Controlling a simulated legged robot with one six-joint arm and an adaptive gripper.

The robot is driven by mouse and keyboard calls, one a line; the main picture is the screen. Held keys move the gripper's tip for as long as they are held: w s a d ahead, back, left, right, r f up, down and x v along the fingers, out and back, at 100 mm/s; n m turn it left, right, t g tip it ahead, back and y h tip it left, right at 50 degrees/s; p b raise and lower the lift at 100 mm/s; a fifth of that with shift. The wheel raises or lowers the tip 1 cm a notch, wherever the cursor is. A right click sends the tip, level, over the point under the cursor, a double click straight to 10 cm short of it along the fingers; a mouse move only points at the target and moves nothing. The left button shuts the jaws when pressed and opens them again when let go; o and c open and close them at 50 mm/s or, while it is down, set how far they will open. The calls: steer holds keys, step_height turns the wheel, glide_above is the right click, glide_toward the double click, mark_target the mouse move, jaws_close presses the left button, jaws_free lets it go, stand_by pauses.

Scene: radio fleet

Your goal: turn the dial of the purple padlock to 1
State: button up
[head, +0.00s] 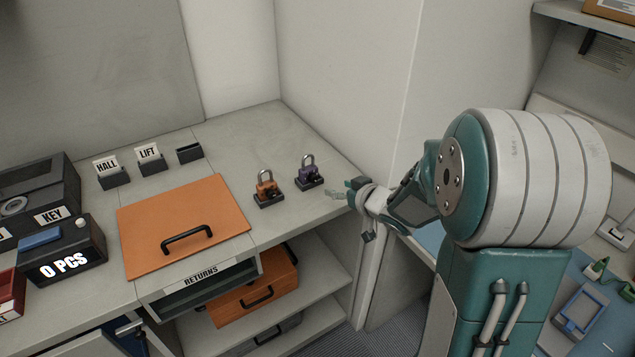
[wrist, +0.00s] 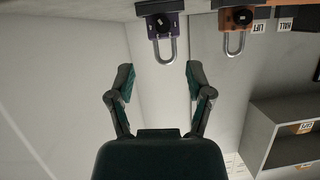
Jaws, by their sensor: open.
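The purple padlock (head: 308,173) stands upright on a small dark base near the right edge of the counter. It also shows at the top of the wrist view (wrist: 160,25), upside down, with its dark round dial facing the camera. The number on the dial is too small to read. My gripper (head: 336,194) is just right of the purple padlock and apart from it. In the wrist view its two fingers (wrist: 158,82) are spread, with nothing between them, and the padlock lies beyond the fingertips.
An orange padlock (head: 267,187) stands close to the left of the purple one. An orange panel with a black handle (head: 182,228) lies further left. Signs reading HALL (head: 107,166) and LIFT (head: 149,154) stand behind it. A wall (head: 340,70) rises behind the counter's right side.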

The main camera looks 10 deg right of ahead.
mark_target(314, 180)
steer(key=x, duration=0.6)
steer(key=a+x, duration=0.1)
steer(key=x, duration=0.2)
steer(key=shift+a, duration=0.1)
steer(key=shift+w+d, duration=0.15)
steer(key=shift+d, duration=0.35)
steer(key=shift+c, duration=1)
steer(key=c, duration=0.6)
steer(key=shift+a, duration=0.15)
jaws_close()
steer(key=shift+a+f, duration=0.1)
steer(key=shift+a, duration=0.05)
